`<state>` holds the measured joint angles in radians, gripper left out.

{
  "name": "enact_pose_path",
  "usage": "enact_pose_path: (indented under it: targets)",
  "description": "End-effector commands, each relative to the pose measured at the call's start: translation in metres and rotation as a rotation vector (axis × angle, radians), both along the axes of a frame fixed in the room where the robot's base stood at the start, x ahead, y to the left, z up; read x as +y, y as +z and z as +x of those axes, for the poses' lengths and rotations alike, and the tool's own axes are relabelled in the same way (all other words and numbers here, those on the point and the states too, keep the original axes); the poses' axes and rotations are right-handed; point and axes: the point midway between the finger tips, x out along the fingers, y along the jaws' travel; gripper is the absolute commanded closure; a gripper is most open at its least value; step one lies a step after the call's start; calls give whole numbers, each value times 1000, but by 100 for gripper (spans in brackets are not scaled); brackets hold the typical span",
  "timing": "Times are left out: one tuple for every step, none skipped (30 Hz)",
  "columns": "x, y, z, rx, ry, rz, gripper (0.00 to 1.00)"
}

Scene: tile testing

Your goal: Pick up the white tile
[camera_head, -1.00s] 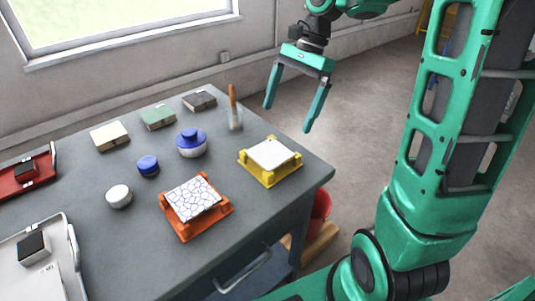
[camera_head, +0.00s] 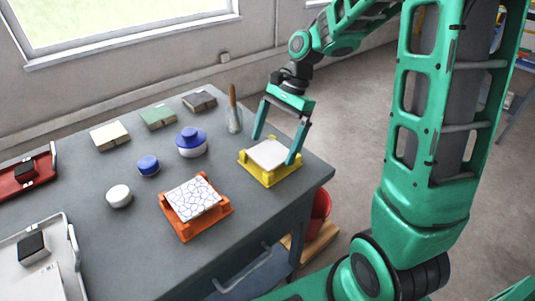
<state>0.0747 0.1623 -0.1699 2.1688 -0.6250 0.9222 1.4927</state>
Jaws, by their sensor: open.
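The plain white tile (camera_head: 268,153) lies flat on a yellow holder (camera_head: 265,177) near the right end of the grey table. My gripper (camera_head: 273,150) points down at the tile, with its two teal fingers spread wide. The left finger shows by the tile's back left corner and the right finger in front of its right edge. The gripper is open and holds nothing. I cannot tell whether the fingers touch the tile. A second tile, white with blue crackle lines (camera_head: 193,198), rests on an orange holder (camera_head: 203,223) to the front left.
A brush in a glass (camera_head: 234,115) stands just behind the left finger. Blue-lidded jars (camera_head: 191,143), a white round pot (camera_head: 119,196) and several small blocks (camera_head: 158,117) stand further left. A red bucket (camera_head: 319,212) is below the table's right edge.

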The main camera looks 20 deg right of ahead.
Motion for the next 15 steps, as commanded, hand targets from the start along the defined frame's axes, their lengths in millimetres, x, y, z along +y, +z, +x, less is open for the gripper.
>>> enact_pose_path:
  targets:
    - [1,-3,-1,0,-1,0,0]
    - [2,-5,-1,0,-2,-1,0]
    - [2,-6,-1,0,-2,-1,0]
    - [2,-6,-1,0,-2,-1,0]
    - [2,-7,-1,-2,-3,-2,0]
    - [2,-7,-1,-2,-3,-2,0]
    - [2,-6,-1,-2,-3,-2,0]
    - [2,-6,-1,-2,-3,-2,0]
    - [2,-6,-1,-1,-3,-1,0]
    - [2,-6,-1,-1,-3,-1,2]
    - [2,-6,-1,-2,-2,-1,10]
    - [2,-6,-1,-1,-1,-1,19]
    - [2,-6,-1,-1,-1,-1,26]
    - [2,-6,-1,-2,-2,-1,33]
    - [2,-6,-1,-2,-2,-1,43]
